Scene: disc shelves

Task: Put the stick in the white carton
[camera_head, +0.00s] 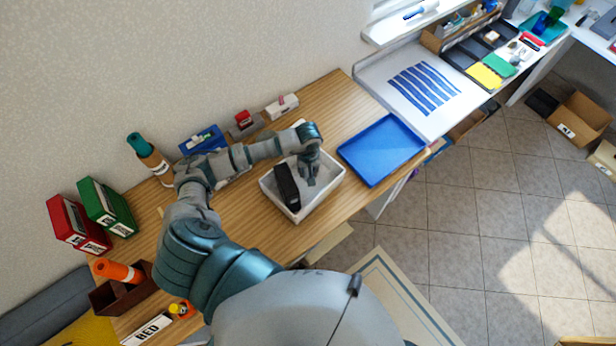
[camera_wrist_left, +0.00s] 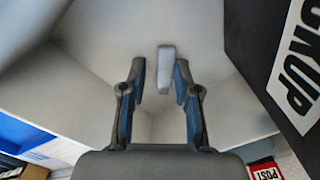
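The white carton (camera_head: 327,194) stands on the wooden desk, and its pale inside fills much of the left wrist view (camera_wrist_left: 100,35). My left gripper (camera_head: 310,181) reaches down into it. In the left wrist view my left gripper (camera_wrist_left: 160,82) has its two fingers apart. A short light-grey stick (camera_wrist_left: 165,64) shows between and beyond the fingertips, against the carton's inside. It lies nearer the right finger; I cannot tell whether they touch. The stick is not made out in the head view. My right gripper is not in view.
A black box (camera_head: 286,186) stands in the carton beside my gripper; its label shows in the left wrist view (camera_wrist_left: 292,75). A blue tray (camera_head: 381,150) lies to the right. Red and green binders (camera_head: 105,207), a bottle (camera_head: 150,158) and small boxes stand along the wall.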

